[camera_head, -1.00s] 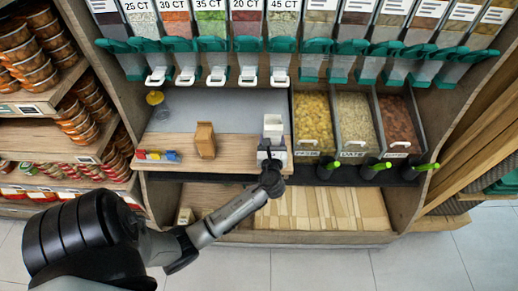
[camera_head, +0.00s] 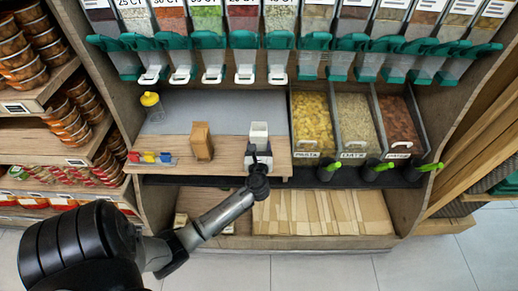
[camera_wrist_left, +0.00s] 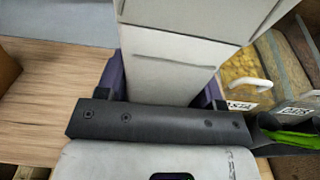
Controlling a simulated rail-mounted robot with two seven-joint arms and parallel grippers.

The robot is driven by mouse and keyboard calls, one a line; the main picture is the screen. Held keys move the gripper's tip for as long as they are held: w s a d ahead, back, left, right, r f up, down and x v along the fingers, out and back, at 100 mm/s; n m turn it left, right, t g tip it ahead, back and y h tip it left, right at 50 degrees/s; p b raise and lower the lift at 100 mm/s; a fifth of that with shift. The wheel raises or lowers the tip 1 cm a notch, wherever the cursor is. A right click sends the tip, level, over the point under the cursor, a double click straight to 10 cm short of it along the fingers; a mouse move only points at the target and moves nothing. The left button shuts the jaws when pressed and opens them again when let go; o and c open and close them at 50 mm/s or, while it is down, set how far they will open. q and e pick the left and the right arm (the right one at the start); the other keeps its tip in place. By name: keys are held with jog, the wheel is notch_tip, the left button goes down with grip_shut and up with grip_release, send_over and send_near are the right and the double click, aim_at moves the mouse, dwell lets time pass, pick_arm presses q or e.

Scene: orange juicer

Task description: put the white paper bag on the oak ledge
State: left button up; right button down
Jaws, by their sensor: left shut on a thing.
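The white paper bag (camera_head: 259,134) stands roughly upright between the fingers of my left gripper (camera_head: 258,158) in the head view. In the left wrist view, the bag (camera_wrist_left: 185,50) fills the middle, with dark fingers at both sides; the gripper is shut on it. The oak ledge (camera_head: 228,158) is the light wood strip along the front of the grey counter. The bag shows over the ledge's right part; whether its base touches the wood is hidden by the gripper. The ledge (camera_wrist_left: 50,100) also shows left of the bag in the wrist view. My right gripper is not in view.
A brown paper bag (camera_head: 202,142) stands on the ledge left of the white one. A small strip of coloured items (camera_head: 150,158) and a yellow-topped bottle (camera_head: 151,106) are farther left. Open bins (camera_head: 312,120) stand to the right. Dispensers with white spouts (camera_head: 213,75) hang above.

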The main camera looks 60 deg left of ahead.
pick_arm(q)
jog(key=o, duration=1)
jog(key=shift+c, duration=0.2)
